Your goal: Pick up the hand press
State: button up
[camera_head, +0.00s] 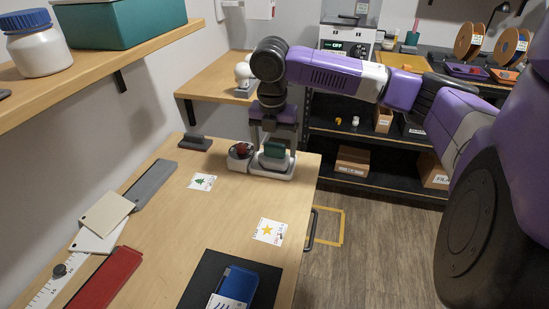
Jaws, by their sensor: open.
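My gripper (273,139) points down at the far right end of the wooden table. Its fingers are apart, over a dark green block (274,150) that sits on a white base (271,169). The green block is between or just below the fingertips; I cannot tell whether they touch it. A dark red piece (241,149) sits on a smaller pale base (239,163) just left of it. I cannot tell for certain which of these is the hand press. My wrist and fingers hide part of this spot.
A dark grey holder (195,143) stands at the table's (205,215) back left. Cards with a green tree (202,182) and a yellow star (269,232) lie flat. A blue item (236,284) rests on a black mat (202,273) in front. A red case (106,279) lies left.

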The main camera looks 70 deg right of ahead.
jog(key=shift+f, duration=0.25)
jog(key=c, duration=1.4)
jog(key=shift+r, duration=0.1)
jog(key=shift+c, duration=0.2)
